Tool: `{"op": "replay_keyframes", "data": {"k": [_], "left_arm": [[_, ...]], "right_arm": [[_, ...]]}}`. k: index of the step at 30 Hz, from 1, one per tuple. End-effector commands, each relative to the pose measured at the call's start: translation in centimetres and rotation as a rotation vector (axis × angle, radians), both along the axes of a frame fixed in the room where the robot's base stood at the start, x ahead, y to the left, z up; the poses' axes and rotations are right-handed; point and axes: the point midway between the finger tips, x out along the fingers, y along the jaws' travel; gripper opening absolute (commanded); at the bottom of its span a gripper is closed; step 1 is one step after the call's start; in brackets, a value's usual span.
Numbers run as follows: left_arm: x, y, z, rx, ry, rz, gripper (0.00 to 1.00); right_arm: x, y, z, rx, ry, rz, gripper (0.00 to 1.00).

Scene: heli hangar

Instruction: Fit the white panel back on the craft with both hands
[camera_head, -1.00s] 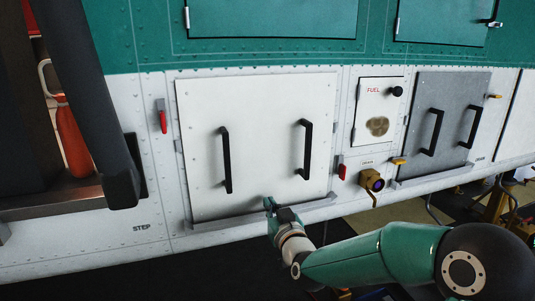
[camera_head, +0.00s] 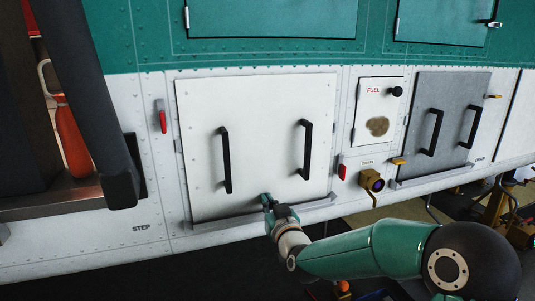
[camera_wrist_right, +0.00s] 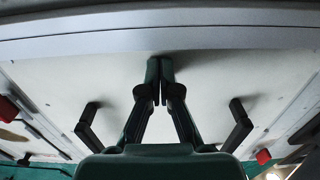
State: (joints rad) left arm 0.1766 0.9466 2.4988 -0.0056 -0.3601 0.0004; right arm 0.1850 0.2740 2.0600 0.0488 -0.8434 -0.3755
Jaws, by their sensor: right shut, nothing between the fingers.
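The white panel (camera_head: 265,140) stands upright against the side of the craft (camera_head: 130,180), above a narrow grey ledge (camera_head: 215,221). It has two black upright handles, a left one (camera_head: 225,160) and a right one (camera_head: 304,150). My right gripper (camera_head: 266,200) is at the panel's lower edge, below and between the handles, on neither of them. In the right wrist view the gripper's fingers (camera_wrist_right: 160,75) are closed together with nothing between them, in front of the white panel (camera_wrist_right: 220,75). Whether the fingertips touch the panel, I cannot tell. My left gripper is not in view.
A red latch (camera_head: 162,122) is left of the panel and another red latch (camera_head: 342,172) is right of it. Further right are a fuel door (camera_head: 378,100), a brass drain valve (camera_head: 371,185) and a grey panel (camera_head: 450,115). A red extinguisher (camera_head: 73,140) stands in the doorway at left.

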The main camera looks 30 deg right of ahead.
Motion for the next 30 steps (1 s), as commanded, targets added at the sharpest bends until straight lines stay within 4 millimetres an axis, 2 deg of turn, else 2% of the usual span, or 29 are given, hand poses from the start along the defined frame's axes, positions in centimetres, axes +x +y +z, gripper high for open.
{"op": "replay_keyframes", "data": {"k": [18, 30], "left_arm": [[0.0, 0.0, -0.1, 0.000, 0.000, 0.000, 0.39], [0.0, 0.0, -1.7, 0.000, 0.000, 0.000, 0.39]], "right_arm": [[0.3, -0.1, -0.1, 0.000, 0.000, 0.000, 0.00], [-2.4, 0.6, -0.1, 0.000, -0.001, 0.000, 0.00]]}}
